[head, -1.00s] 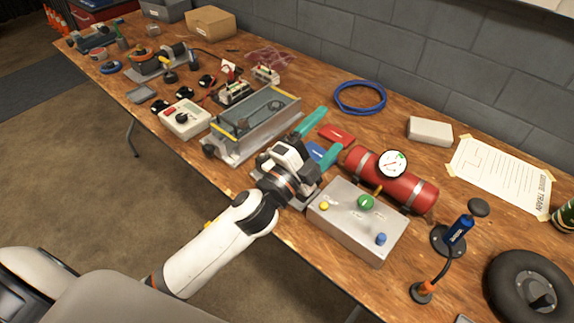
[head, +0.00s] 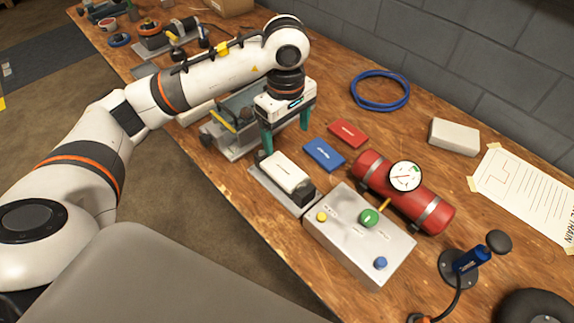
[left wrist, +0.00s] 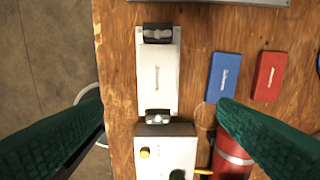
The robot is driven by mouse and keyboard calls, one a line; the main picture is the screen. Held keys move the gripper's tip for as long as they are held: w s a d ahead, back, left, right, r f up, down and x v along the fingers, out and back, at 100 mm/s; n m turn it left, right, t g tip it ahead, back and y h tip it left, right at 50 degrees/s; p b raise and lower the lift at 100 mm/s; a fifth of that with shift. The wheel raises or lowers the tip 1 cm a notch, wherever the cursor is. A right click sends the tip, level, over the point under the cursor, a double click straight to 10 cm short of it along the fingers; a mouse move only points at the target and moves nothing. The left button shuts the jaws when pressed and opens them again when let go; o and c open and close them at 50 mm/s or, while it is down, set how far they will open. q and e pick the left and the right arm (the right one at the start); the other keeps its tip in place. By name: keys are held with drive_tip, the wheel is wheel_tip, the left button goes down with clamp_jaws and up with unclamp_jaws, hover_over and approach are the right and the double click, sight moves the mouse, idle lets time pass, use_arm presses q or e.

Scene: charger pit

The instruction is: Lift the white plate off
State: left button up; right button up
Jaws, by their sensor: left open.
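The white plate (head: 286,172) is a pale rounded slab with small lettering. It lies on a flat grey base near the bench's front edge, with a dark block at its near end. In the left wrist view the white plate (left wrist: 158,75) runs lengthwise between two dark end blocks. My left gripper (head: 287,138) is open, with its green fingers pointing down. It is empty and appears above and just behind the plate. In the left wrist view its fingers spread wide on either side. My right gripper is in neither current view.
A blue card (head: 324,155) and a red card (head: 348,133) lie right of the plate. A grey button box (head: 350,245) and a red cylinder with a gauge (head: 433,216) stand close by. A metal fixture (head: 230,138) is on the left. A blue cable coil lies behind.

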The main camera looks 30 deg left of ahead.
use_arm(q)
hover_over(287, 172)
drive_tip(key=f, duration=0.6)
drive_tip(key=shift+w+a+p, duration=0.15)
drive_tip(key=shift+a+p, duration=0.1)
drive_tip(key=shift+p, duration=0.1)
drive_tip(key=f, duration=0.3)
drive_tip(key=f+p, duration=0.1)
drive_tip(key=f, duration=0.1)
drive_tip(key=shift+s+d, duration=0.2)
drive_tip(key=shift+d, duration=0.1)
drive_tip(key=shift+f, duration=0.4)
drive_tip(key=c, duration=1.1)
wheel_tip(287, 172, up, 10)
drive_tip(key=shift+r+b, duration=0.1)
drive_tip(key=shift+b, duration=0.35)
